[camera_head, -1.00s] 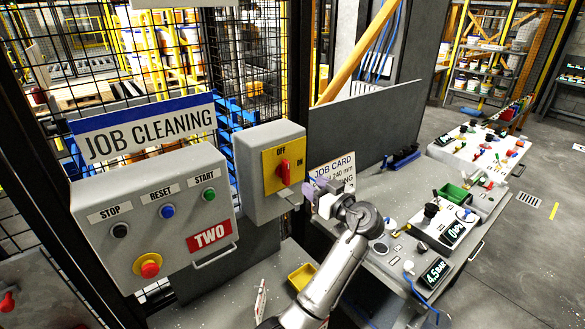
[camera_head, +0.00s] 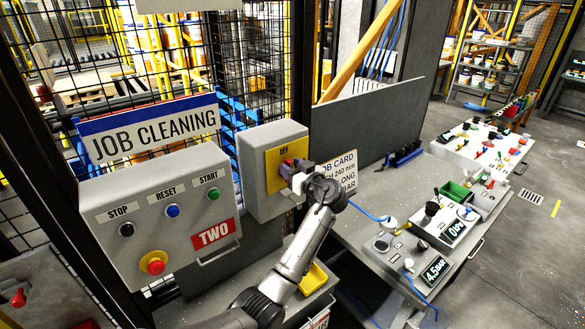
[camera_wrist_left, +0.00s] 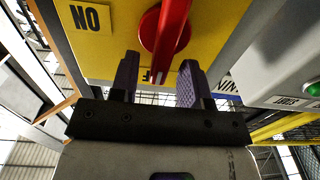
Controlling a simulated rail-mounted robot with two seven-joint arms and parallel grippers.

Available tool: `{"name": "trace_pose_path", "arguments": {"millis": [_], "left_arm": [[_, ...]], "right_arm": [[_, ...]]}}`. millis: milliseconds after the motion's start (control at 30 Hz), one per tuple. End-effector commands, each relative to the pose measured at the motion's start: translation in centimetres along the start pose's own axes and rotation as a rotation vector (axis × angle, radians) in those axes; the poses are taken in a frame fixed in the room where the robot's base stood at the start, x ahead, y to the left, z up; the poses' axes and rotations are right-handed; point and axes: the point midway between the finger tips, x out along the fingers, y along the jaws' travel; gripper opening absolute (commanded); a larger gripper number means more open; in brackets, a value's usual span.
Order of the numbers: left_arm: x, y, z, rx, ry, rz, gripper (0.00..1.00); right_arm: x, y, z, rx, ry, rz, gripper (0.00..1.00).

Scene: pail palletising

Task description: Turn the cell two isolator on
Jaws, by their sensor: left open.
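The cell two isolator is a grey box (camera_head: 262,199) with a yellow plate (camera_head: 271,168) to the right of the TWO control panel. Its red handle is mostly hidden behind my left gripper (camera_head: 291,170) in the head view. In the left wrist view the red handle (camera_wrist_left: 172,28) points toward the partly hidden OFF label, with the NO-looking ON label (camera_wrist_left: 88,16) off to the left. My left gripper (camera_wrist_left: 160,70) is open, with its two purple fingers on either side of the handle's end. I cannot tell whether they touch it. My right gripper is not in view.
The control panel (camera_head: 185,195) with stop, reset and start buttons stands left of the isolator. A job card (camera_head: 338,173) and a grey bench with gauges (camera_head: 437,268) are at the right. A yellow tray (camera_head: 313,279) lies below. Mesh fencing stands behind.

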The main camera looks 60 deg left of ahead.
Motion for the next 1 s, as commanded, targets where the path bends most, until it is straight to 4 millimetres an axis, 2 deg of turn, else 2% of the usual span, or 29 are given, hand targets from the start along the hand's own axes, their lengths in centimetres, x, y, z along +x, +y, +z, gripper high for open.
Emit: {"name": "trace_pose_path", "arguments": {"millis": [167, 600, 1000], "left_arm": [[0.0, 0.0, 0.02, 0.0, 0.0, 0.0, 0.42], [-0.03, 0.0, 0.0, 0.0, 0.0, 0.0, 0.0], [-0.04, 0.19, 0.0, 0.067, 0.0, -0.001, 0.0]], "right_arm": [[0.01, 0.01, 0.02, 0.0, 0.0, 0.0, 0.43], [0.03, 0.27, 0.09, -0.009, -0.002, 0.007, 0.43], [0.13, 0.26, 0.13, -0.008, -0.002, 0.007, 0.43]]}}
